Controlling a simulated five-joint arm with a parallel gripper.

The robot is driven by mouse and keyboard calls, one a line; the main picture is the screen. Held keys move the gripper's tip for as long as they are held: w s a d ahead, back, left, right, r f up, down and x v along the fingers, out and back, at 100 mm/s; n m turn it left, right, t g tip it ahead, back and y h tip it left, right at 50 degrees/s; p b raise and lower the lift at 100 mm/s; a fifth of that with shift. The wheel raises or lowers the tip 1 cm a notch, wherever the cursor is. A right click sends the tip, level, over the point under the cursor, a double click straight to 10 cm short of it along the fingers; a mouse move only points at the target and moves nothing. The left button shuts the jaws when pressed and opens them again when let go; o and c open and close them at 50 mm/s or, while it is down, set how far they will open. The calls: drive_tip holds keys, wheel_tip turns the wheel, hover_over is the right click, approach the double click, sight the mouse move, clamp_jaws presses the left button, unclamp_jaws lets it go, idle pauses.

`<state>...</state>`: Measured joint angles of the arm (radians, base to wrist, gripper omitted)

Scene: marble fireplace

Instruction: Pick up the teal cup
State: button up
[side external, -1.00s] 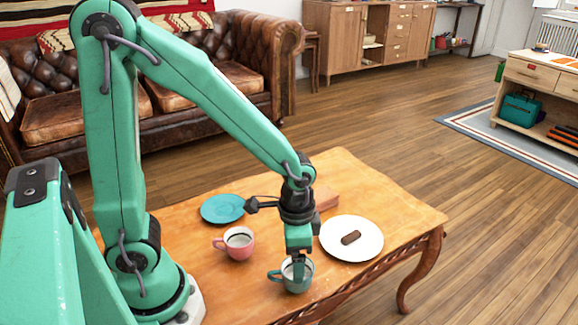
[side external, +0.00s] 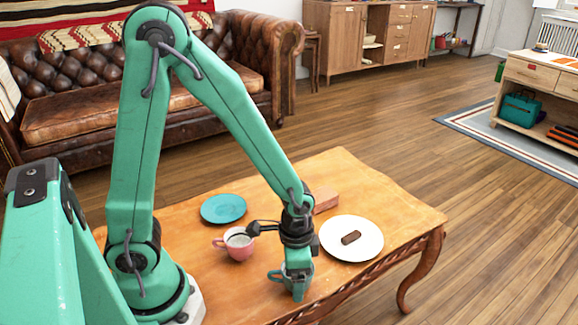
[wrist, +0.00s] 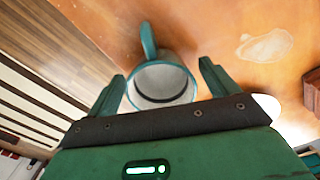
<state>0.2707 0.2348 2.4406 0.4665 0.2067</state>
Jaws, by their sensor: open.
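The teal cup (side external: 278,276) stands upright near the front edge of the wooden table, its handle to the left and most of its body hidden by my gripper. My gripper (side external: 299,289) is low at the cup. In the wrist view, the cup (wrist: 165,81) shows its teal rim, white inside and handle pointing up the picture. My open gripper (wrist: 162,70) has one finger on each side of the cup, with a gap to it at each side in the picture. Contact is not visible.
A pink cup (side external: 238,244) stands behind and left of the teal cup. A teal plate (side external: 223,208) lies farther back. A white plate (side external: 338,248) with a brown bar (side external: 351,237) is to the right. A wooden block (side external: 326,200) lies behind my wrist. The table's right end (side external: 405,218) is clear.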

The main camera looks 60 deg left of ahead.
drive_tip(key=shift+f, duration=0.25)
idle(0.3)
drive_tip(key=c, duration=1.1)
drive_tip(key=shift+r, duration=0.2)
drive_tip(key=shift+c, duration=0.2)
drive_tip(key=shift+r, duration=2)
drive_tip(key=s+d+r, duration=0.6)
drive_tip(key=s+d, duration=0.2)
drive_tip(key=shift+s+r, duration=0.25)
drive_tip(key=shift+r, duration=0.1)
